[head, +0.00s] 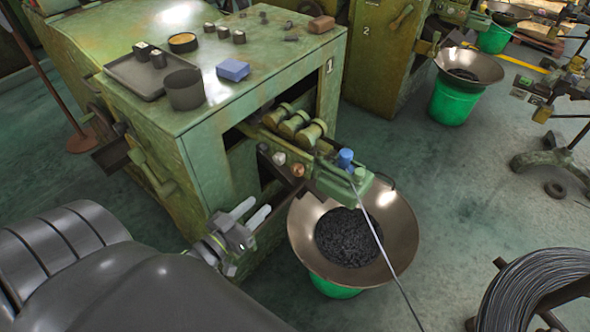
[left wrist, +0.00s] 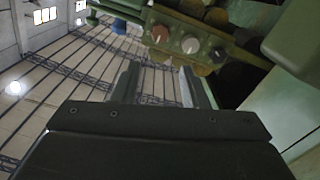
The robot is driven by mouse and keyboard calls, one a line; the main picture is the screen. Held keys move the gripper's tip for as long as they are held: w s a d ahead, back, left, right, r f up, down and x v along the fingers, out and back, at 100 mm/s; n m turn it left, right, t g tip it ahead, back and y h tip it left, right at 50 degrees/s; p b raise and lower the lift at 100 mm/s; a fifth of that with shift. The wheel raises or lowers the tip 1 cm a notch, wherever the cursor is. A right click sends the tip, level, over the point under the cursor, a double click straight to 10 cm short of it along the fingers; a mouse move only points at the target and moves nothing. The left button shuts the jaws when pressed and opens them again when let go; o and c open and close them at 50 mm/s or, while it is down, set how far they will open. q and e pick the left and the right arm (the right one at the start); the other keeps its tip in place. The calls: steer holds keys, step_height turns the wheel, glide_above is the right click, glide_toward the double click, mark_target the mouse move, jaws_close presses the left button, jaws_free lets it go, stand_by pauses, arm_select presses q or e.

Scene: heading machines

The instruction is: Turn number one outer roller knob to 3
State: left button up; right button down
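The number one machine (head: 225,130) is a green cabinet with a "1" label at its upper right edge. Three knobs sit in a row on its front arm: a dark one (head: 262,147), a pale one (head: 279,158) and a copper one (head: 298,170). The left wrist view also shows the copper knob (left wrist: 160,33), pale knob (left wrist: 190,44) and dark knob (left wrist: 217,55). Dial marks are too small to read. My left gripper (head: 252,212) is open and empty, below and left of the knobs, touching none. My right gripper is not in view.
A wide metal bowl (head: 395,225) of dark pieces rests on a green bucket below the machine's arm. A rod (head: 390,262) slants up to the blue-topped fitting (head: 345,158). A wire coil (head: 535,290) stands at lower right. Trays and boxes lie on the cabinet top.

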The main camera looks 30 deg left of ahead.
mark_target(296, 172)
arm_select(q)
steer(key=w, duration=0.5)
steer(key=w+p, duration=0.1)
steer(key=w, duration=0.4)
steer(key=w+d+p, duration=0.1)
steer(key=w, duration=0.5)
steer(key=shift+d, duration=0.1)
steer(key=c, duration=0.7)
steer(key=shift+m, duration=0.3)
steer(key=m, duration=0.4)
steer(key=shift+d+m, duration=0.1)
steer(key=shift+m, duration=0.3)
steer(key=m+b, duration=0.1)
steer(key=m, duration=0.5)
steer(key=shift+d, duration=0.1)
steer(key=shift+m, duration=0.3)
